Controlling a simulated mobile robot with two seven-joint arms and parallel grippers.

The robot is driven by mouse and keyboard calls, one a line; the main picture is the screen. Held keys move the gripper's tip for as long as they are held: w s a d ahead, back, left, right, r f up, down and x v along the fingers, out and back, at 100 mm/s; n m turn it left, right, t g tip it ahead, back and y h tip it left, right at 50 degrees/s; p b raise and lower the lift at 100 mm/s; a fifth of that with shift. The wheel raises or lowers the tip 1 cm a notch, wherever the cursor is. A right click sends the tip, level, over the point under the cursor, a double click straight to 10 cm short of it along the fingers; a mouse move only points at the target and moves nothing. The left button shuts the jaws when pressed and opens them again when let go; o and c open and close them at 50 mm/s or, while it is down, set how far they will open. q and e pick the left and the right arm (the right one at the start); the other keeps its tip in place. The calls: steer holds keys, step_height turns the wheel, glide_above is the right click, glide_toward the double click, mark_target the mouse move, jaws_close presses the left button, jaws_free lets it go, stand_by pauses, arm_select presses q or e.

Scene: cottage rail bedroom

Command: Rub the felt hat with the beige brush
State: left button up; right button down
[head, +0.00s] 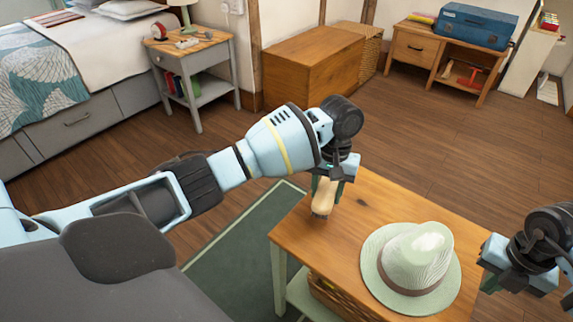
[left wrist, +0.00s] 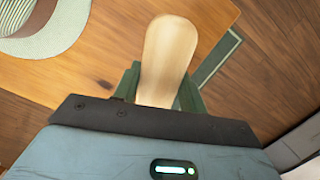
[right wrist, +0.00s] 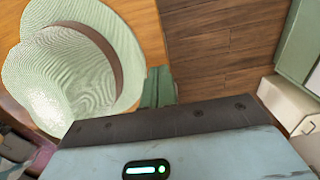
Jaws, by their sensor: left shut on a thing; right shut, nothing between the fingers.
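The pale green felt hat (head: 417,262) with a brown band lies brim down on the wooden table (head: 350,215). It also shows in the left wrist view (left wrist: 50,38) and in the right wrist view (right wrist: 92,62). My left gripper (head: 325,190) is shut on the beige brush (head: 323,197), above the table's left part, to the left of the hat and apart from it. The brush's pale back fills the middle of the left wrist view (left wrist: 168,55); its bristles are mostly hidden. My right gripper (right wrist: 158,85) is shut and empty beside the hat's right side.
A wicker basket (head: 335,298) sits on the shelf under the table. A green rug (head: 235,250) lies on the floor. A nightstand (head: 192,60), a wooden chest (head: 310,68) and a cabinet with a blue suitcase (head: 474,26) stand further back.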

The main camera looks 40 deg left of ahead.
arm_select(q)
steer(key=s+d+r+m, duration=0.1)
steer(key=d+r, duration=0.3)
steer(key=d, duration=0.3)
steer(key=s+d+r+m+t, duration=0.1)
steer(key=d+r, duration=0.3)
steer(key=d, duration=0.4)
steer(key=s+d+r+m, duration=0.1)
steer(key=s+d+r, duration=0.1)
steer(key=d+r, duration=0.2)
steer(key=d, duration=0.3)
steer(key=shift+d+r+m+t+y, duration=0.15)
steer(key=shift+r+m+t+y, duration=0.15)
steer(key=shift+r+m, duration=0.1)
steer(key=shift+f, duration=0.15)
glide_above(423, 245)
steer(key=s+a, duration=0.1)
steer(key=s, duration=0.2)
steer(key=shift+f, duration=2.9)
steer(key=shift+f, duration=1)
steer(key=shift+w+d+r, duration=0.1)
steer(key=shift+w+d, duration=0.15)
steer(key=shift+w, duration=0.5)
steer(key=shift+w+d, duration=0.25)
steer(key=shift+w, duration=0.45)
steer(key=shift+w, duration=0.1)
